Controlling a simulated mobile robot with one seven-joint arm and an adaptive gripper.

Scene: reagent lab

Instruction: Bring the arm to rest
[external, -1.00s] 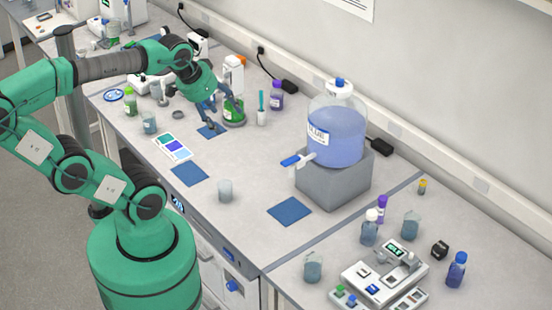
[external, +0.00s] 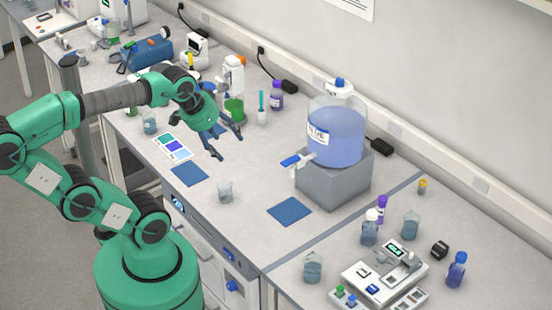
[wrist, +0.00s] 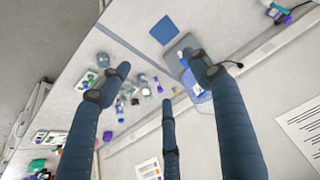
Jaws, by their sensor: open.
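My green arm reaches over the lab bench from the left in the external view. My gripper (external: 229,147) is open with its dark blue fingers spread and nothing between them. It hangs above the bench, in front of a green container (external: 235,108). In the wrist view my spread fingers (wrist: 160,80) also hold nothing, and the bench and wall show tilted behind them.
A large jug of blue liquid (external: 336,135) stands on a grey block (external: 322,186) to the right. A small beaker (external: 225,190) and blue mats (external: 289,211) lie nearer the front edge. A balance (external: 385,272) stands at front right.

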